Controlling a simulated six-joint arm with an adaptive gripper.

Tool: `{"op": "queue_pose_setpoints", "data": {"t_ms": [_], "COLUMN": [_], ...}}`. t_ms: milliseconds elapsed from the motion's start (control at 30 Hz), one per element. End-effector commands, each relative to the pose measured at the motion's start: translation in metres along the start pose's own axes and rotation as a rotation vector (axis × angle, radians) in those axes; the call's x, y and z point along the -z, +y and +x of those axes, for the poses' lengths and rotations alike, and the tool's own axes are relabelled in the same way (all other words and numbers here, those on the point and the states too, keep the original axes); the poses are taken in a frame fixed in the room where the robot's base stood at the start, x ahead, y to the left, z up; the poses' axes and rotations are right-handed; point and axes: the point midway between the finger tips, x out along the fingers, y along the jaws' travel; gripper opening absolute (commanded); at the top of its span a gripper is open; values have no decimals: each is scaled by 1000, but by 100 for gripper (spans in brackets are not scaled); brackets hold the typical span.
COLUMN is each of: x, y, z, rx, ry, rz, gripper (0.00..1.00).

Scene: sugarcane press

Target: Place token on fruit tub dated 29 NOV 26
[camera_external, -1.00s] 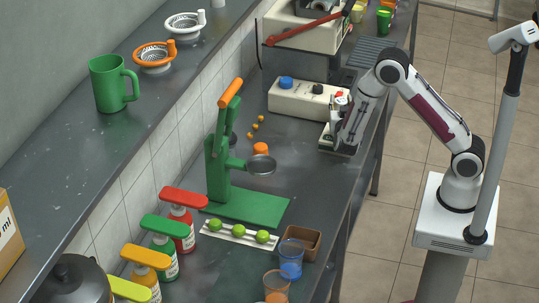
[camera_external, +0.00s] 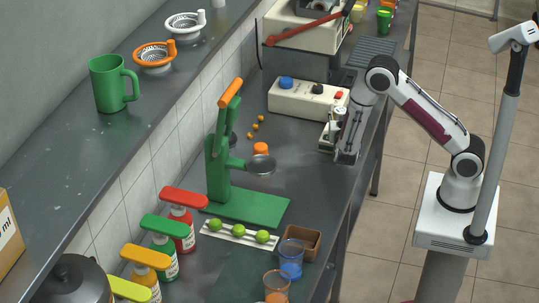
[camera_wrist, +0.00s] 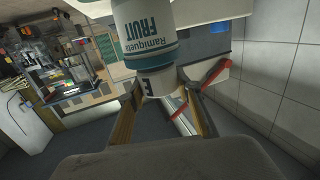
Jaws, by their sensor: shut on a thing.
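My gripper (camera_external: 345,150) is over the right side of the counter, beyond the green press, in the external view. In the wrist view its two fingers (camera_wrist: 163,108) are closed in around a small white piece marked "E" (camera_wrist: 160,84), which seems to be the token. A white tub with a teal band and the word "FRUIT" (camera_wrist: 148,32) is directly beyond the piece in the wrist view. I cannot tell whether they touch. No date is readable on the tub. In the external view my gripper partly hides small pale items (camera_external: 325,138), which are too small to identify.
A white control box with a blue knob (camera_external: 305,98) stands just behind my gripper. The green press (camera_external: 222,165), several limes on a strip (camera_external: 240,231) and a brown box (camera_external: 303,242) are nearer the camera.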

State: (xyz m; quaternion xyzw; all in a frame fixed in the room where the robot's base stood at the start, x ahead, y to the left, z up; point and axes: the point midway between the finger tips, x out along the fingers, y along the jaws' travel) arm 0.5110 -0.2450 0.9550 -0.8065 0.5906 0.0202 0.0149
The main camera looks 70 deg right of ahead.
Motion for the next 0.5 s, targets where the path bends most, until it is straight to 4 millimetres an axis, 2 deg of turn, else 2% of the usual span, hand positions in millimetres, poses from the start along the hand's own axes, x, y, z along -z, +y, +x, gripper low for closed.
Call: {"op": "queue_pose_setpoints", "data": {"t_ms": [500], "x": [-6], "y": [0], "z": [0], "rx": [0], "ry": [0], "rz": [0], "gripper": [14]}}
